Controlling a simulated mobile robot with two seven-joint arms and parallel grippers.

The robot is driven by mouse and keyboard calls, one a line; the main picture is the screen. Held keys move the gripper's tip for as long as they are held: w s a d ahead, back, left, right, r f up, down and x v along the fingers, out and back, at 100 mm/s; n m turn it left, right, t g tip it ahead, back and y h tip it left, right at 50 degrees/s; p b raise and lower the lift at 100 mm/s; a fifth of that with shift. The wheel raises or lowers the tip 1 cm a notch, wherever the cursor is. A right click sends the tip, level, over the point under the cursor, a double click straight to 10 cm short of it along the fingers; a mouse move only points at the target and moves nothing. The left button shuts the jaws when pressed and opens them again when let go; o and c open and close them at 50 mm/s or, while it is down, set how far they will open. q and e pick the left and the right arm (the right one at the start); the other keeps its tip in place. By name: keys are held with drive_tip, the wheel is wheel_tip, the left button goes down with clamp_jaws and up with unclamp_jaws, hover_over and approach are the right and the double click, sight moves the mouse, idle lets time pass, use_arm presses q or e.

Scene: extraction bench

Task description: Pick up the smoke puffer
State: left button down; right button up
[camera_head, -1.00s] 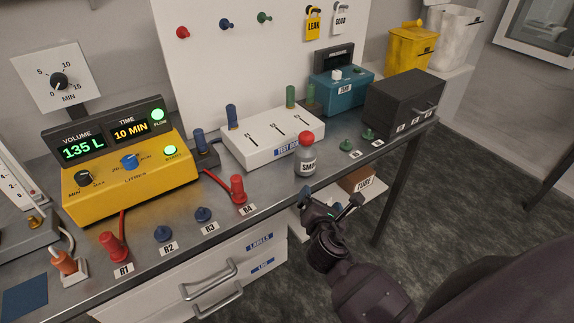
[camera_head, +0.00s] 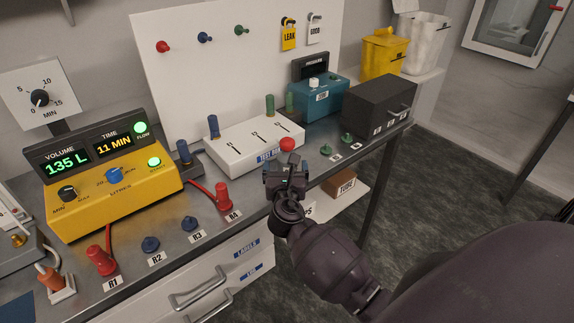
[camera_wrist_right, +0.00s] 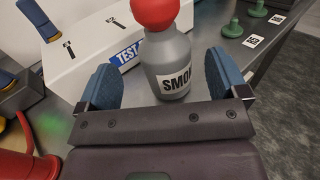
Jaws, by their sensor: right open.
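The smoke puffer, a grey bottle with a red bulb top and a "SMOKE" label partly in view, stands upright on the bench. In the head view only its red top (camera_head: 287,144) shows clearly; my right gripper (camera_head: 288,168) hides most of its body. In the right wrist view the puffer (camera_wrist_right: 170,62) stands just ahead of and between the two blue finger pads of the open right gripper (camera_wrist_right: 162,82). The fingers are apart from it, with a gap on each side. My left gripper is not in view.
A white test box (camera_head: 235,150) stands just behind the puffer. A red plug (camera_head: 222,196) is to its left, a teal device (camera_head: 322,100) and dark drawer box (camera_head: 378,105) to its right. Green pegs (camera_head: 347,138) stand near the bench edge.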

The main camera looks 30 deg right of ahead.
sight(287, 156)
drive_tip(key=x, duration=0.5)
drive_tip(key=shift+s+d, duration=0.15)
drive_tip(key=shift+d, duration=0.05)
drive_tip(key=shift+r, duration=0.15)
drive_tip(key=c, duration=1.3)
